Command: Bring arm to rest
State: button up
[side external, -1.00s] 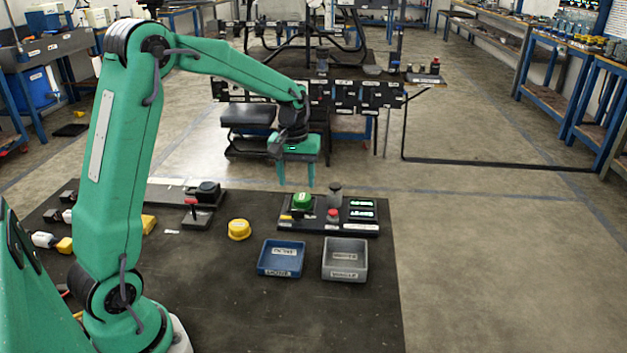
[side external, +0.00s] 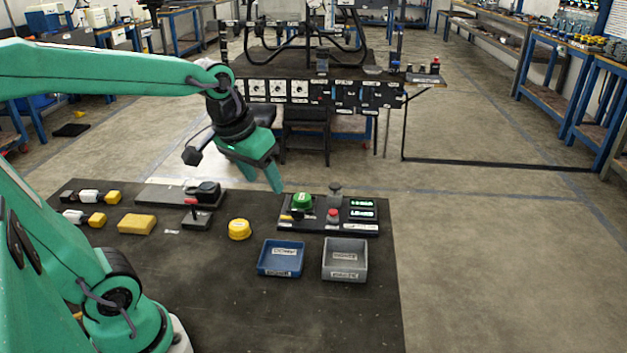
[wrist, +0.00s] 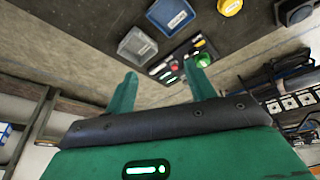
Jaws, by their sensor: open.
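My green gripper (side external: 262,172) hangs in the air above the back edge of the dark mat, left of the control panel, in the side view. In the wrist view its two fingers (wrist: 162,76) stand well apart with nothing between them. The control panel (side external: 283,226) carries a green knob (side external: 302,201), a red button (side external: 333,215) and lit green displays (side external: 361,208). The gripper is clear of the panel and touches nothing that I can see.
A rack (side external: 330,92) stands behind. The mat's front is bare.

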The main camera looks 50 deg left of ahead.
jog(key=s+d+m+t, duration=0.1)
jog(key=s+d+m, duration=0.1)
jog(key=s, duration=0.5)
jog(key=shift+s+d+f+m+t, duration=0.15)
jog(key=shift+d+f+m+t, duration=0.15)
jog(key=shift+f, duration=0.05)
